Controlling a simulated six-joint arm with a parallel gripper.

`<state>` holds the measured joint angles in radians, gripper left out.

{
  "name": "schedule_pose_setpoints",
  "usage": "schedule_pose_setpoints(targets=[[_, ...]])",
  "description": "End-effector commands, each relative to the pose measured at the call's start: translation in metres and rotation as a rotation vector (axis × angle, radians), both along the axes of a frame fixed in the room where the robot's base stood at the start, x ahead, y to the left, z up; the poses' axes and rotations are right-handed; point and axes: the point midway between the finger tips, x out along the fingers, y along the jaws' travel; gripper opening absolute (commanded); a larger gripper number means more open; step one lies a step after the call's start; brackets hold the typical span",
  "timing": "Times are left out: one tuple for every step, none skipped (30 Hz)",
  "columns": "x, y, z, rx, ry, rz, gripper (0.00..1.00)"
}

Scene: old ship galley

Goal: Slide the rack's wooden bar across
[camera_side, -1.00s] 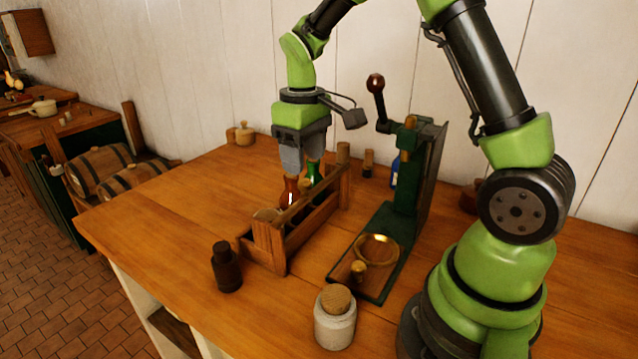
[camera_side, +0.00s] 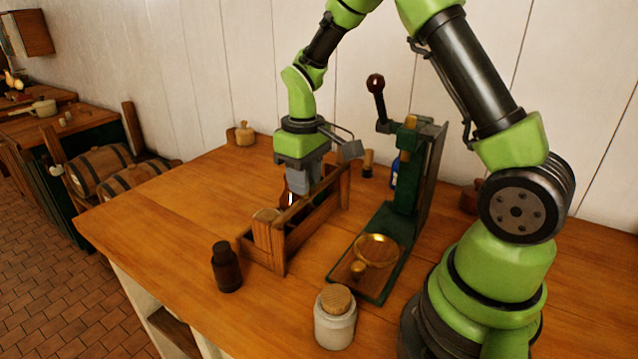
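The wooden rack (camera_side: 315,232) stands on the table, left of the green press. Its wooden bar (camera_side: 302,205) runs lengthwise along the top between the two end posts. A reddish-brown bottle (camera_side: 285,197) stands in the rack, partly hidden by my gripper. A pale round top (camera_side: 266,215) shows at the near end. My gripper (camera_side: 301,190) points down over the middle of the rack, close to the bar. I cannot tell whether it touches the bar or a bottle, and whether its fingers are open is unclear. The green bottle is hidden behind it.
The green press (camera_side: 405,190) with its upright lever and brass dish (camera_side: 377,250) stands close to the rack's right. A dark bottle (camera_side: 226,268) and a corked white jar (camera_side: 335,318) stand nearer. The tabletop left of the rack is clear.

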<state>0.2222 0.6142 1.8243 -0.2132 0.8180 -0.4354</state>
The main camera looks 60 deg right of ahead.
Motion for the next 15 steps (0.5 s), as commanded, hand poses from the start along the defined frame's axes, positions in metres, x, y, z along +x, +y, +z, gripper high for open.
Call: schedule_pose_setpoints(targets=[[0.0, 0.0, 0.0, 0.0, 0.0, 0.0, 0.08], [0.0, 0.0, 0.0, 0.0, 0.0, 0.0, 0.08], [0.001, 0.0, 0.0, 0.0, 0.0, 0.0, 0.08], [0.002, 0.0, 0.0, 0.0, 0.0, 0.0, 0.08], [0.003, 0.0, 0.0, 0.0, 0.0, 0.001, 0.08], [0.006, 0.0, 0.0, -0.001, 0.0, 0.001, 0.08], [0.008, 0.0, 0.0, -0.001, -0.001, 0.002, 0.08], [0.01, 0.0, 0.0, -0.001, -0.001, 0.002, 0.08], [0.014, 0.0, 0.0, -0.001, -0.001, 0.002, 0.08], [0.016, 0.0, 0.0, -0.001, -0.001, 0.002, 0.08], [0.018, 0.0, 0.0, -0.001, -0.002, 0.002, 0.08], [0.021, 0.0, 0.0, 0.0, -0.001, 0.002, 0.08], [0.023, 0.0, 0.0, -0.001, -0.002, 0.002, 0.08], [0.026, 0.0, 0.0, -0.001, -0.002, 0.002, 0.08], [0.028, 0.0, 0.0, -0.001, -0.001, 0.002, 0.08]])
